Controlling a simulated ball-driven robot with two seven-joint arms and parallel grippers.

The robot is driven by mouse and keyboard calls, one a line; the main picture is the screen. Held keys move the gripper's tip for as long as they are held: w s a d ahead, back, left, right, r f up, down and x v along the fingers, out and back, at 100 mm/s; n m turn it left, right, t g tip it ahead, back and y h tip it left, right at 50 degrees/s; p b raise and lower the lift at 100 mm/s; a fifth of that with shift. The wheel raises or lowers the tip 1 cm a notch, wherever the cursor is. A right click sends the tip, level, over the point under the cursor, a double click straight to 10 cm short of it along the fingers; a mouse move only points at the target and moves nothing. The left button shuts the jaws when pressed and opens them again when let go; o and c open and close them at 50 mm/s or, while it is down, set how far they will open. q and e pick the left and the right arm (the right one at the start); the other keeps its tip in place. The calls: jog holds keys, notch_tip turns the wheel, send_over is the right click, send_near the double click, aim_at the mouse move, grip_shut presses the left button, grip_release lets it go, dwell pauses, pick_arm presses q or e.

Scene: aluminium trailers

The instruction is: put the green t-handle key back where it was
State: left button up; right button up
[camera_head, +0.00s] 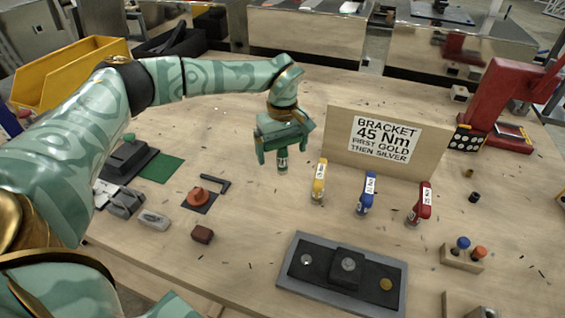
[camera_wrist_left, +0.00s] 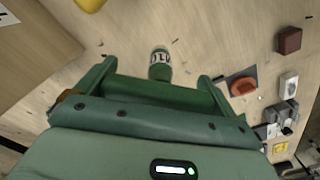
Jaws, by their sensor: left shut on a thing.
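The green t-handle key (camera_head: 282,161) is in my left gripper (camera_head: 280,147), which is shut on it. Its labelled, pale-banded shaft end hangs below the fingers in the head view. In the left wrist view the key's dark green crossbar (camera_wrist_left: 165,94) lies between the fingers of my left gripper (camera_wrist_left: 156,76), and the labelled end points away. The yellow key (camera_head: 319,180), blue key (camera_head: 366,193) and red key (camera_head: 419,204) stand upright in a row to the right of the gripper. My right gripper is not in view.
A board with a "BRACKET 45 Nm" sign (camera_head: 383,138) stands behind the keys. A grey tray (camera_head: 300,287) with a black bracket lies in front. An orange knob (camera_head: 199,197), black hex key (camera_head: 222,183) and brown block (camera_head: 202,234) lie left. Bare tabletop surrounds the gripper.

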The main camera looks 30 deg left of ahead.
pick_arm(q)
jog(key=f, duration=0.1)
jog(key=w+f+b, duration=0.1)
jog(key=f, duration=0.1)
jog(key=a+f, duration=0.1)
jog(key=shift+w+f, duration=0.2)
jog(key=shift+f, duration=0.4)
jog(key=shift+f, duration=0.15)
jog(key=o, duration=1)
jog(key=shift+o, duration=0.2)
notch_tip(320, 180, up, 12)
jog(key=p, duration=0.2)
jog(key=shift+r, duration=0.2)
